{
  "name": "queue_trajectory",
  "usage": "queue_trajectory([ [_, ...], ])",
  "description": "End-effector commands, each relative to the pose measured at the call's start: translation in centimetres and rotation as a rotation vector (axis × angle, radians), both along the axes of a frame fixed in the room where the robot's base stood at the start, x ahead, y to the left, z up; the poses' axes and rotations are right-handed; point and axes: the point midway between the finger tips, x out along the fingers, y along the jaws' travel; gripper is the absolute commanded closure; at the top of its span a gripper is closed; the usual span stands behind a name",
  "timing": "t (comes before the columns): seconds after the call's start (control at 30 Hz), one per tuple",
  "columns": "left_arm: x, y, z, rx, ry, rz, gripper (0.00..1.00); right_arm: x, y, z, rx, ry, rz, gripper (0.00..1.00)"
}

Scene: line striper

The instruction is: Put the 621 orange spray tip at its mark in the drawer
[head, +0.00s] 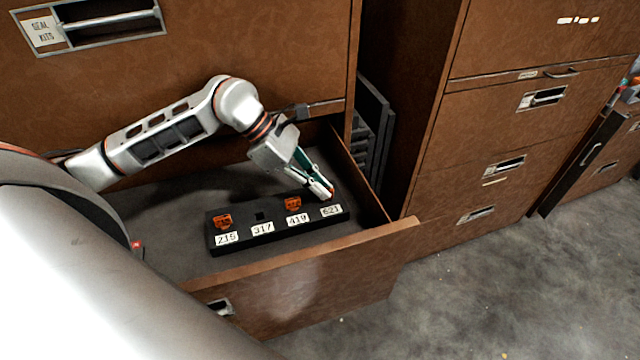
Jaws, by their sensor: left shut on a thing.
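A dark holder block (280,240) lies in the open drawer (160,215), with white labels 215, 317, 419 and 621 along its front. My left gripper (323,191) reaches down to the right end of the block, just behind the 621 label (331,211). It is shut on the 621 orange spray tip, which its fingers almost wholly hide. I cannot tell whether the tip touches the block. Orange spray tips stand at 215 (222,221) and at 419 (293,204). The place at 317 (261,216) shows a dark, empty socket. My right gripper is not in view.
The drawer's front panel (310,280) and right side wall (362,190) stand close around the block. A closed drawer marked SEAL KITS (220,60) is above. More brown cabinets (480,150) stand at the right.

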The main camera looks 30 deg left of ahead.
Motion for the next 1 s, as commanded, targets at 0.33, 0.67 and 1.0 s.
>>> queue_trajectory([
  [0.33,0.0,0.0,-0.52,0.0,0.0,0.0,0.74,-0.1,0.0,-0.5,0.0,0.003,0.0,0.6],
  [0.67,0.0,0.01,-0.53,0.0,0.0,0.0,0.62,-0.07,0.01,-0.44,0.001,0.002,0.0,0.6],
  [1.0,-0.03,0.16,-0.37,0.001,0.0,0.001,0.62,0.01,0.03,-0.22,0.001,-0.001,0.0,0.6],
])
